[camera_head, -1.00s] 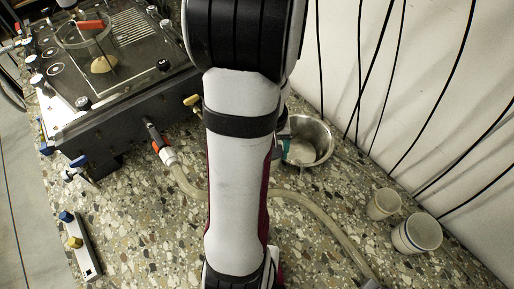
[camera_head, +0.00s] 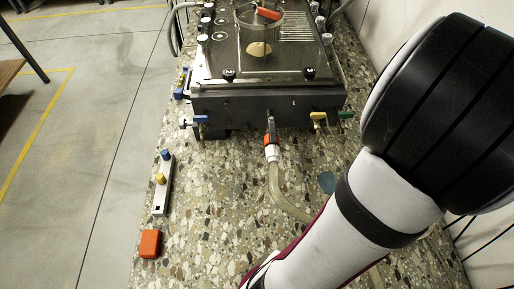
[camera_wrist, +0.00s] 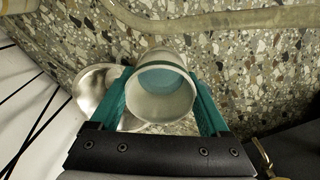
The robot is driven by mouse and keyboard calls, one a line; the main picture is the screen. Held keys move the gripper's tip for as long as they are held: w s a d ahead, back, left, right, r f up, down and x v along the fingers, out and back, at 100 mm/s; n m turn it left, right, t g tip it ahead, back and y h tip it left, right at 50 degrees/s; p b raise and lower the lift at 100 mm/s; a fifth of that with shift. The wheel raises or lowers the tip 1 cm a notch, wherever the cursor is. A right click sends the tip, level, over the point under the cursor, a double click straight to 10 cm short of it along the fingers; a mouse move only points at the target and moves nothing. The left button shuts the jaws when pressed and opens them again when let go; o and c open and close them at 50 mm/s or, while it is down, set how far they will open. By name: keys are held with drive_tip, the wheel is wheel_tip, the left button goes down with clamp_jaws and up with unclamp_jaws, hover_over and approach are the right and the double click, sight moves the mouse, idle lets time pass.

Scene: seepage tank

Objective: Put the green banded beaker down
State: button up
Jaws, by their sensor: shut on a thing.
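The green banded beaker (camera_wrist: 163,103) is a pale cup with a green band near its rim. It sits between the two teal fingers of my gripper (camera_wrist: 158,78) in the wrist view, and the gripper is shut on it. Its open mouth faces the wrist camera. The speckled counter (camera_wrist: 245,55) lies behind it; I cannot tell whether its base touches the counter. In the head view my arm fills the right side, and the gripper and beaker are hidden. A blue-grey patch (camera_head: 327,182) shows on the counter there.
A metal bowl (camera_wrist: 88,88) is left of the beaker in the wrist view. The black tank (camera_head: 265,95) with valves stands at the back. A hose (camera_head: 278,190) runs from its front.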

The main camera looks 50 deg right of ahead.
drive_tip(key=w+a, duration=0.4)
drive_tip(key=w, duration=0.6)
drive_tip(key=n, duration=1.8)
approach(228, 211)
drive_tip(key=w+a+r, duration=0.2)
drive_tip(key=w+r, duration=0.3)
wheel_tip(228, 211, down, 10)
drive_tip(key=shift+r, duration=0.1)
drive_tip(key=o, duration=1.4)
